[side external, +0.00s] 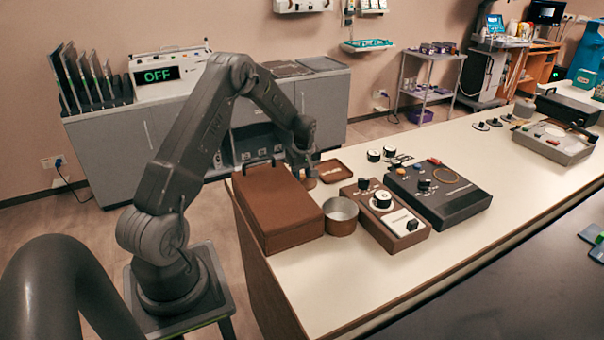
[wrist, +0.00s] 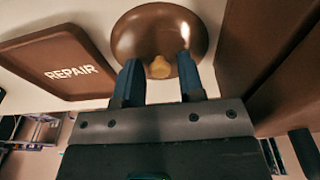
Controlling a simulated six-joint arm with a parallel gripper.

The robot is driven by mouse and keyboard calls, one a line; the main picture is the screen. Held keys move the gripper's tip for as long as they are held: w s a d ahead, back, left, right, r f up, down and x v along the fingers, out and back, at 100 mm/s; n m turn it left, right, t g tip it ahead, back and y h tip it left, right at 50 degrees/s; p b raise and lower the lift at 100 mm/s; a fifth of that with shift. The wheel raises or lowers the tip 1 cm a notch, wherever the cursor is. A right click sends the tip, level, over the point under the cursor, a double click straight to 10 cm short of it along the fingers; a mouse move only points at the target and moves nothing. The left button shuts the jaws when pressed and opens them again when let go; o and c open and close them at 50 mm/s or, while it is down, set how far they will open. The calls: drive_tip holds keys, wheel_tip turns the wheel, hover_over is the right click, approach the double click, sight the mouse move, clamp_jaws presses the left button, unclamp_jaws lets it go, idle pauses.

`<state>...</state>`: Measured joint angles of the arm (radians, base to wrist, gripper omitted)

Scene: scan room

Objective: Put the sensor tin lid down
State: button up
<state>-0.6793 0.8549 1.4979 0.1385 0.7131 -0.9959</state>
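The sensor tin lid (wrist: 138,36) is a round, glossy brown disc with a tan knob in the wrist view. The knob stands between the fingertips of my gripper (wrist: 159,64). A narrow gap shows beside the knob, so the fingers look open around it. In the side view my gripper (side external: 307,172) points down behind the brown box, low at the counter's far edge. The lid is mostly hidden there. A brown tray marked REPAIR (wrist: 35,58) lies left of the lid in the wrist view.
The brown box (side external: 275,205) stands close to my gripper. Brown (side external: 397,232) and dark (side external: 455,207) control panels with knobs stand right of the tin. Small loose dials (side external: 374,156) lie behind them. The counter's right part (side external: 500,215) has clear room.

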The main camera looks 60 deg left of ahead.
sight(304, 182)
drive_tip(key=shift+o, duration=0.7)
drive_tip(key=d+r+m, duration=0.1)
drive_tip(key=d+r, duration=0.2)
drive_tip(key=r, duration=0.3)
drive_tip(key=d+r+m+t, duration=0.1)
drive_tip(key=d+r, duration=0.2)
drive_tip(key=r, duration=0.3)
drive_tip(key=d+r+m, duration=0.1)
drive_tip(key=d+r, duration=0.2)
drive_tip(key=r, duration=0.4)
drive_tip(key=s+d+r+m+t, duration=0.1)
drive_tip(key=s+d+r+m, duration=0.2)
drive_tip(key=d, duration=0.3)
drive_tip(key=s+d+r+m+t, duration=0.1)
drive_tip(key=s+d+r+m, duration=0.1)
drive_tip(key=s+d+r, duration=0.3)
drive_tip(key=s+d+m+t+h, duration=0.1)
drive_tip(key=s+d+m+t, duration=0.1)
drive_tip(key=s+d+m, duration=0.8)
drive_tip(key=s+d, duration=0.4)
drive_tip(key=shift+d+f+t, duration=0.3)
drive_tip(key=shift+d, duration=0.1)
